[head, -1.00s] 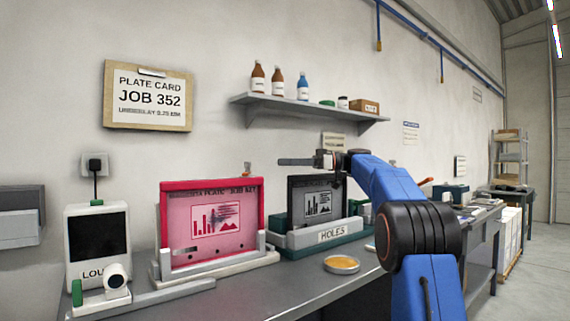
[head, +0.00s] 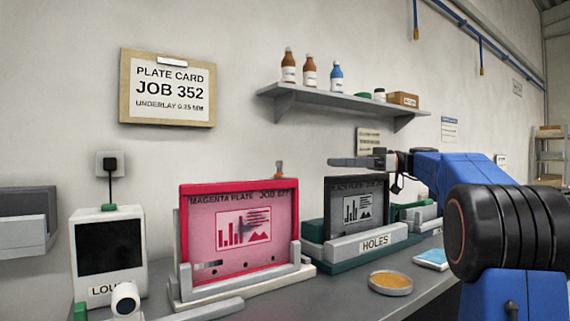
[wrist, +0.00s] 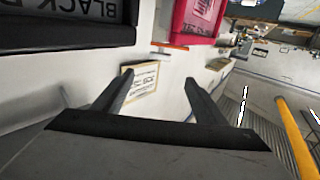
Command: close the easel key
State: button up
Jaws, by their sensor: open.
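The magenta plate (head: 243,232) stands upright in a pink frame on a pale easel (head: 240,286). A small upright piece with an orange tip, apparently the easel key (head: 279,169), rises at the frame's top right corner. In the wrist view an orange bar (wrist: 170,46) beside the magenta frame (wrist: 194,22) looks like the same key. My gripper (head: 332,162) points left, to the right of the key and apart from it, near the top of the black plate's frame. In the wrist view my gripper (wrist: 159,77) has its fingers apart with nothing between them.
A round tin (head: 390,281) sits on the grey bench. A shelf with bottles (head: 340,103) hangs above. A screen device (head: 108,250) stands at the left.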

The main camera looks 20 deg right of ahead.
jog(key=x, duration=1.6)
jog(key=c, duration=1.5)
jog(key=shift+w+n+g+y, duration=0.15)
jog(key=shift+n+g+y, duration=0.15)
jog(key=shift+n+g, duration=0.45)
jog(key=shift+g, duration=0.25)
jog(key=o, duration=1.5)
jog(key=shift+d, duration=0.2)
jog(key=v, duration=1.7)
